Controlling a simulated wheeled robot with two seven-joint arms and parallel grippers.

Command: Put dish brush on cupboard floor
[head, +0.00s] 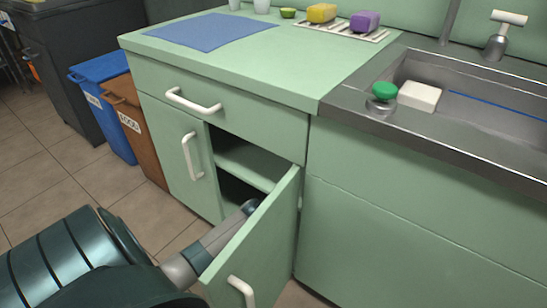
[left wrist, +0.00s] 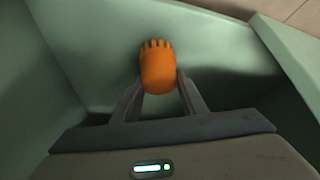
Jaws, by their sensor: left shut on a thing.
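In the left wrist view my left gripper (left wrist: 160,88) is shut on an orange object with a toothed end, which looks like the dish brush (left wrist: 158,66). Green panels lie around it; whether it touches one I cannot tell. In the head view my left arm reaches behind the open cupboard door (head: 255,240) into the opening, and its wrist end (head: 249,207) shows just above the door's edge. The brush is hidden there. The cupboard has a middle shelf (head: 250,164) with a dark lower compartment (head: 234,191); its floor is mostly hidden. My right gripper is out of view.
The open door stands close beside my arm. A closed left door (head: 180,165) and a drawer (head: 215,112) adjoin the opening. Blue (head: 105,75) and brown bins (head: 145,130) stand left. The sink (head: 460,95) is right; sponges and a blue mat (head: 210,30) lie on the counter.

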